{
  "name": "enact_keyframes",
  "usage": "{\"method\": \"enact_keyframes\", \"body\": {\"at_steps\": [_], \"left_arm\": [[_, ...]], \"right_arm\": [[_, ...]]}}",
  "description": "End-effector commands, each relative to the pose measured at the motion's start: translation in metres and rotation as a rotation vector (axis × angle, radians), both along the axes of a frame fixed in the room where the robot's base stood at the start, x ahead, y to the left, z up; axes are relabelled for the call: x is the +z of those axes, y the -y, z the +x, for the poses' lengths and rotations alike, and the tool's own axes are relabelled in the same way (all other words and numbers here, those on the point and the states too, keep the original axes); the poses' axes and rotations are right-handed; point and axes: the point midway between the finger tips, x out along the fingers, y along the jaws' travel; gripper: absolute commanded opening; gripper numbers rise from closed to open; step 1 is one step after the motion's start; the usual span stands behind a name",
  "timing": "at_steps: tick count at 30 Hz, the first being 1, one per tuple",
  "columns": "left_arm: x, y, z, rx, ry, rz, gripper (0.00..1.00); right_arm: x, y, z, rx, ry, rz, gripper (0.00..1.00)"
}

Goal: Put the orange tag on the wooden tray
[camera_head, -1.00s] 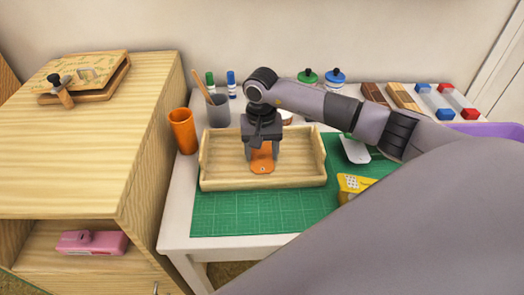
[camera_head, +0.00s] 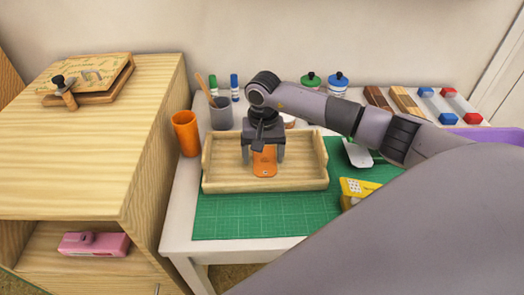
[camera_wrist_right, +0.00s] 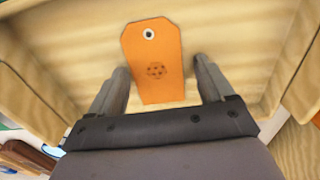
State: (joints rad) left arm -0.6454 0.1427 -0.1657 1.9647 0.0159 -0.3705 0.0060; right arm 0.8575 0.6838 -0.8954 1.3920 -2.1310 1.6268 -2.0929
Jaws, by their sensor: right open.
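The orange tag (camera_head: 265,162) lies on the floor of the wooden tray (camera_head: 309,179) in the head view. The right wrist view shows the tag (camera_wrist_right: 154,62) with its eyelet hole and a dark dotted mark, on the tray's bare wood (camera_wrist_right: 235,45). My right gripper (camera_head: 263,157) is over the tray, its fingers pointing down. In the right wrist view the right gripper (camera_wrist_right: 165,85) is open, with one finger on each side of the tag and a gap visible to each. My left gripper is not in view.
The tray stands on a green cutting mat (camera_head: 265,217) on a white table. An orange cup (camera_head: 185,133) and a grey pen cup (camera_head: 221,113) stand left of and behind the tray. A yellow box (camera_head: 357,187) and a white tag-like item (camera_head: 357,153) are to the right.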

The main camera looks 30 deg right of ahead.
Motion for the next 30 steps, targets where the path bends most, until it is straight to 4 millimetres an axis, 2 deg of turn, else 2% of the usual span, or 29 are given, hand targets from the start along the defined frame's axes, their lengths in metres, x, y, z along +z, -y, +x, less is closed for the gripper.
{"method": "enact_keyframes", "body": {"at_steps": [1,2,9,15,21,30], "left_arm": [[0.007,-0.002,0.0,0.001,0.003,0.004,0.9],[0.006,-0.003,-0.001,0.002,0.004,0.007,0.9],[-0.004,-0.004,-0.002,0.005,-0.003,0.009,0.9],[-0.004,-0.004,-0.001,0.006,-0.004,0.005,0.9],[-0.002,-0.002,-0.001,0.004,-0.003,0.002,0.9],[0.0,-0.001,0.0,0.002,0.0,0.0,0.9]], "right_arm": [[0.001,0.004,-0.006,-0.003,-0.021,-0.012,0.86],[0.004,0.004,-0.005,-0.003,-0.019,-0.012,0.86],[0.064,0.002,-0.002,-0.002,-0.009,-0.009,0.86],[0.103,0.001,-0.002,-0.002,-0.009,-0.006,0.86],[0.12,0.0,-0.002,-0.003,-0.011,-0.005,0.86],[0.123,0.0,-0.002,-0.002,-0.012,-0.004,0.86]]}}
